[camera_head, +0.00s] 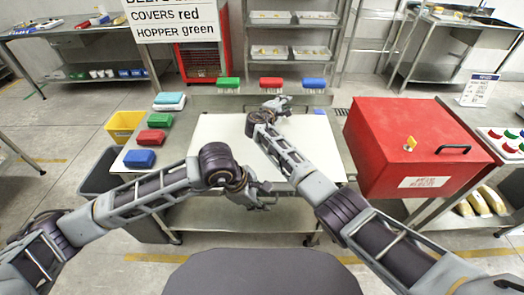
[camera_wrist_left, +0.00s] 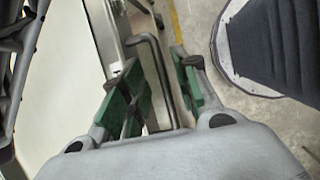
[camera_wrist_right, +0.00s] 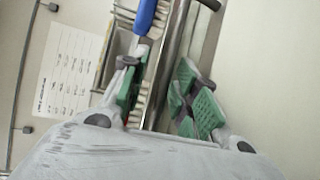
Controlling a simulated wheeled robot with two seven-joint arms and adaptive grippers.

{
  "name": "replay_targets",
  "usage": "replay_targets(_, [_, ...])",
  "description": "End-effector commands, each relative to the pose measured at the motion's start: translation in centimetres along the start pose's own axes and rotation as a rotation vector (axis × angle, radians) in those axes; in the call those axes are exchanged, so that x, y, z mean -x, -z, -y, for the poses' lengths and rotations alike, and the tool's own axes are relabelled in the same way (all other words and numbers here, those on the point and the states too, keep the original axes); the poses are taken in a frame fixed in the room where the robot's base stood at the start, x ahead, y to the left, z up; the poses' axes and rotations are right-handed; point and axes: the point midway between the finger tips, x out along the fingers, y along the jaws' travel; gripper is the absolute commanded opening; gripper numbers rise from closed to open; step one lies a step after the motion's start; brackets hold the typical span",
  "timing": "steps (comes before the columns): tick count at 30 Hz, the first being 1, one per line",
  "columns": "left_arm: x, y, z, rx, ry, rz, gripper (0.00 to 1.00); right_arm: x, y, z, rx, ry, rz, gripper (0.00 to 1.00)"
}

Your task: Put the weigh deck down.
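The weigh deck appears as a large pale flat panel (camera_head: 215,135) in the middle of the bench; I cannot tell whether it rests fully on its supports. My left gripper (camera_head: 260,198) is at its near edge. In the left wrist view its green-padded fingers (camera_wrist_left: 158,95) are apart, with a dark bent handle (camera_wrist_left: 158,75) between them and a gap to the right finger. My right gripper (camera_head: 278,104) is at the far edge. In the right wrist view its fingers (camera_wrist_right: 160,98) are apart over a metal edge beside the pale panel (camera_wrist_right: 265,70). No handle is clearly gripped there.
A red box (camera_head: 415,140) stands close on the right. Red, green and blue blocks sit on the left side (camera_head: 150,137) and along the back (camera_head: 271,83). A yellow bin (camera_head: 122,126) is at left. The right wrist view shows a blue-handled brush (camera_wrist_right: 145,17) and a paper sheet (camera_wrist_right: 68,75).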

Motion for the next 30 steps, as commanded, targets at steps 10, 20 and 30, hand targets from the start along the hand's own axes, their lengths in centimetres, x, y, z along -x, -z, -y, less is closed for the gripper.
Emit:
replay_targets(10, [0.9,0.0,-0.1,0.000,-0.003,0.000,0.31,0.0,0.0,0.1,0.001,0.001,0.000,0.30])
replay_targets(20, [4.9,0.0,-0.2,-0.001,-0.004,0.001,0.31,0.0,0.0,0.1,0.001,0.001,0.000,0.30])
replay_targets(30, [9.8,0.0,-0.1,0.000,-0.004,0.000,0.31,0.0,0.0,0.1,0.001,0.001,0.000,0.30])
